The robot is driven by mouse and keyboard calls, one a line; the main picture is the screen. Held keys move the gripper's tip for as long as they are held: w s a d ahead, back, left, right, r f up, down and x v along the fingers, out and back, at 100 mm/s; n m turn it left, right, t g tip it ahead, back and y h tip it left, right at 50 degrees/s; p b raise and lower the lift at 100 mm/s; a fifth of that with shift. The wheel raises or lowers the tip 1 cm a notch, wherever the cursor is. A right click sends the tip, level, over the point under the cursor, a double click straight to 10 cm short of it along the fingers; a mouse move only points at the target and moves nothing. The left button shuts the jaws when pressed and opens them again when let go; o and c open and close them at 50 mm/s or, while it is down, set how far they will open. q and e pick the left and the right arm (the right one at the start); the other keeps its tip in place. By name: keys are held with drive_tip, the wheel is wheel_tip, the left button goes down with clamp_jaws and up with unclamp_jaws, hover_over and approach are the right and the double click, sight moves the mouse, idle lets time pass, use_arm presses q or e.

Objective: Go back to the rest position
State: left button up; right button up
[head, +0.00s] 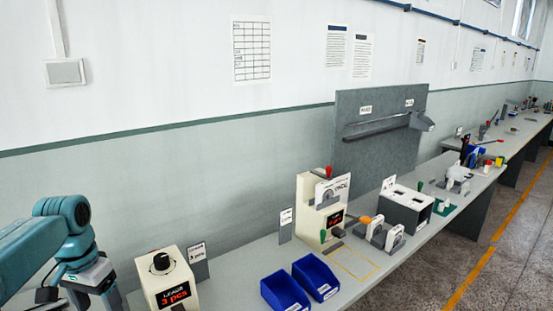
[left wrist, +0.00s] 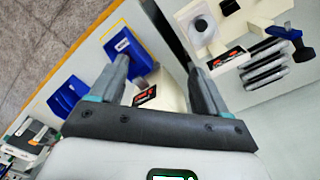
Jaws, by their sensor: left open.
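My left arm comes in from the left edge of the head view. Its gripper (head: 95,297) is low at the left, beside the cream box with a black knob and red display (head: 170,279). In the left wrist view the two grey fingers of my left gripper (left wrist: 158,66) stand wide apart with nothing between them. Cream boxes and blue bins show beyond them. My right gripper is in neither view.
Two blue bins (head: 285,290) stand at the bench's front. A cream machine with a dial (head: 309,205) stands behind them. A grey-and-white box (head: 405,204) and a grey upright panel (head: 360,150) are farther along. The grey bench (head: 240,268) has some bare room between the boxes.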

use_arm(q)
drive_tip(key=d+f+h, duration=0.1)
drive_tip(key=d+f, duration=0.6)
drive_tip(key=f, duration=0.6)
drive_tip(key=d+f+h, duration=0.1)
drive_tip(key=d+f, duration=0.7)
drive_tip(key=f, duration=0.4)
drive_tip(key=s+d+f+n, duration=0.1)
drive_tip(key=s+d+f, duration=0.2)
drive_tip(key=s, duration=0.3)
drive_tip(key=s+d+f+n+h+b, duration=0.1)
drive_tip(key=s+d+f, duration=0.3)
drive_tip(key=s+f, duration=0.2)
drive_tip(key=s+d+f+n, duration=0.1)
drive_tip(key=s+d+f, duration=0.3)
drive_tip(key=s, duration=0.4)
drive_tip(key=shift+d+f+h, duration=0.2)
drive_tip(key=shift+f+h, duration=0.15)
drive_tip(key=shift+h, duration=0.05)
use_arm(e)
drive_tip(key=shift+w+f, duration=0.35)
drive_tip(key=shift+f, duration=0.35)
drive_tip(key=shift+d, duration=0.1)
